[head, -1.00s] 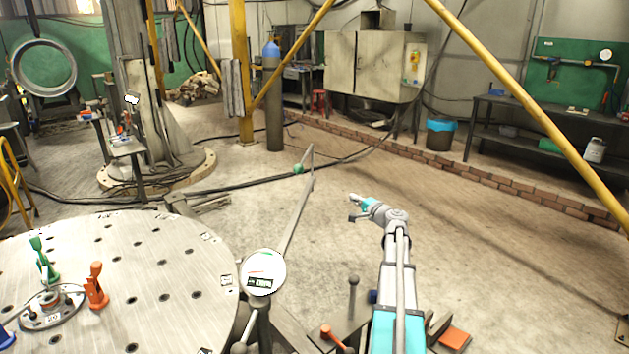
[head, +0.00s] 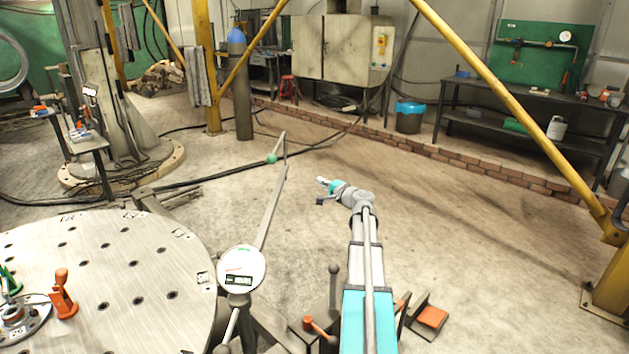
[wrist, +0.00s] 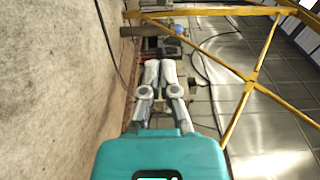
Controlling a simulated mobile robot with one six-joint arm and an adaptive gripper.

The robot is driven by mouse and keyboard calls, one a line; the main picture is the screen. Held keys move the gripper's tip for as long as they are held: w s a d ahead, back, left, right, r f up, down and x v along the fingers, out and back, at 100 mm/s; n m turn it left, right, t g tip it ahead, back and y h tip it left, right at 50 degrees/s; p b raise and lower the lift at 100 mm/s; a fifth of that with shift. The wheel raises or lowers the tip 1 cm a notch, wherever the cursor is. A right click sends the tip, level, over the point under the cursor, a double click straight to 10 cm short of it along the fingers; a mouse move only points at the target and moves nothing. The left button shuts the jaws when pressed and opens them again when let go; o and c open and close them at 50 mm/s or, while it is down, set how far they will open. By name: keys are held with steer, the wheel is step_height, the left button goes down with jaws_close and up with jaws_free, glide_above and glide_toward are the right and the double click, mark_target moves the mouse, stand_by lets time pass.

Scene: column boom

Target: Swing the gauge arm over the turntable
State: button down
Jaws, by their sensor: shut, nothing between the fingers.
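The gauge arm (head: 268,218) is a long thin grey bar on the right side of the turntable. It reaches away over the floor, with a green ball (head: 272,158) and a thin upright rod near its far end. A round white dial gauge (head: 241,269) is at its near end, beside the turntable's rim. The turntable (head: 140,262) is a large pale disc with holes, at the lower left. My gripper (head: 321,184) is right of the bar's far part, apart from it in the picture, pointing left. In the wrist view, its two fingers (wrist: 160,66) are together and empty.
Orange and green clamps (head: 63,293) stand on the turntable. A lever with an orange knob (head: 309,324) and a grey-knobbed post are near my arm's base. A low brick kerb (head: 420,148) crosses behind. A yellow brace (head: 500,92) slants at right. Floor between is open.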

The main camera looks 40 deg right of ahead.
steer(key=w+a, duration=0.2)
steer(key=w, duration=1)
steer(key=shift+a, duration=0.4)
steer(key=shift+w, duration=0.1)
